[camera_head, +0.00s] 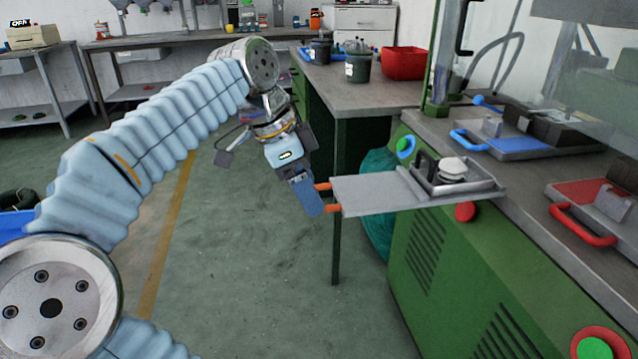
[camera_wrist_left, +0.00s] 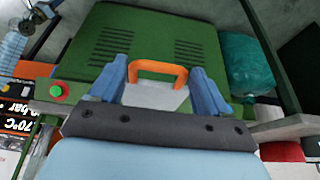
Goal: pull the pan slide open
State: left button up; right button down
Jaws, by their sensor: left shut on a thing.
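The pan slide (camera_head: 375,195) is a flat grey plate that sticks out to the left from the green machine (camera_head: 440,255). Its orange handle (camera_head: 324,187) is at its outer end. My left gripper (camera_head: 310,193) is at this handle, with its blue fingers shut on it. In the left wrist view the orange handle (camera_wrist_left: 157,67) shows between the two blue fingers, with part of the grey plate behind it. A grey pan (camera_head: 480,187) with a stack of white pieces (camera_head: 453,168) sits at the slide's inner end. My right gripper is not in view.
A blue-handled tray (camera_head: 520,150) and a red-handled tray (camera_head: 590,215) lie on the bench to the right. A red knob (camera_head: 465,212) is under the slide. A teal bag (camera_head: 377,205) hangs behind it. The floor left of the slide is clear.

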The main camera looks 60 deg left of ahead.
pick_arm(q)
jog(key=shift+d+f, duration=0.1)
jog(key=shift+f, duration=0.05)
jog(key=o, duration=1.3)
jog(key=p+v, duration=0.3)
jog(key=v, duration=1.1)
